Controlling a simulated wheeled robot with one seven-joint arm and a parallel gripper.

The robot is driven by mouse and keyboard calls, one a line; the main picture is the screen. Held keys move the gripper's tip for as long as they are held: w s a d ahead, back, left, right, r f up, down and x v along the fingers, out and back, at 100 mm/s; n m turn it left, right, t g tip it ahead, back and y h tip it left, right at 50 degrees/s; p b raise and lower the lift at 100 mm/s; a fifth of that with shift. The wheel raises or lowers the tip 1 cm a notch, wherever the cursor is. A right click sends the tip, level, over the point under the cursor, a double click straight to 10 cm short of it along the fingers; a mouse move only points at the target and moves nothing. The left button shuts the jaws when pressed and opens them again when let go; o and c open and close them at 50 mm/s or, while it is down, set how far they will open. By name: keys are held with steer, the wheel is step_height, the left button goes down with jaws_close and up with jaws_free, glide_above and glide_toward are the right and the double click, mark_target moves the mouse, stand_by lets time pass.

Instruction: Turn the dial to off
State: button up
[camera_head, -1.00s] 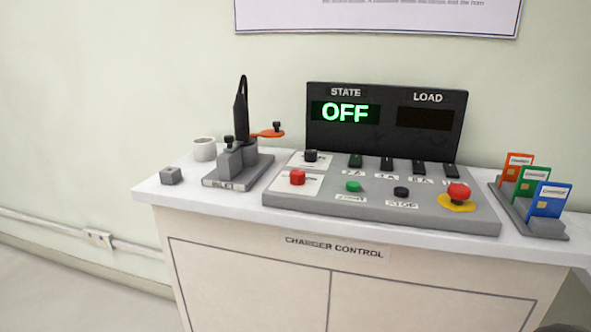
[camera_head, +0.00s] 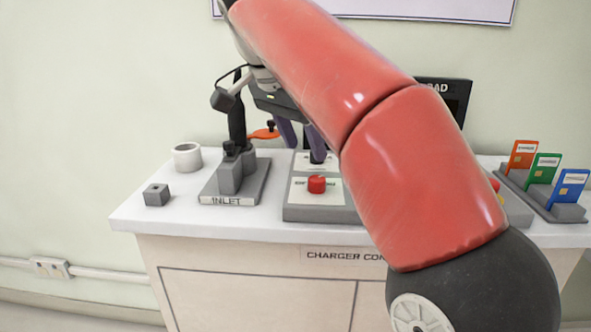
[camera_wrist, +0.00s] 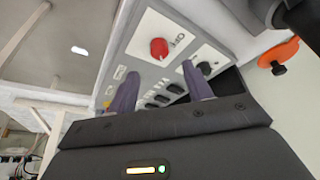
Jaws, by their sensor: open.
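A red knob (camera_head: 317,184) sits on a white plate at the left front of the grey control panel (camera_head: 310,214). In the wrist view the red knob (camera_wrist: 159,48) has an OFF label beside it. A black knob (camera_wrist: 206,68) on its own white plate is close to the right finger. Which knob is the dial is not clear. My gripper (camera_head: 307,152) is open and empty, with its fingers (camera_wrist: 160,70) pointing down over the panel's left part, behind the red knob in the head view. Whether a finger touches the black knob cannot be told. My arm hides the state display.
An inlet stand (camera_head: 212,199) with a black handle and an orange lever (camera_head: 262,134) is left of the panel. A white cup (camera_head: 187,157) and a grey cube (camera_head: 156,195) stand farther left. Coloured cards (camera_head: 542,174) stand at the right. A red mushroom button is mostly hidden.

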mark_target(317, 179)
steer(key=shift+x, duration=3.8)
steer(key=shift+d, duration=0.1)
steer(key=c, duration=1)
steer(key=shift+o, duration=0.2)
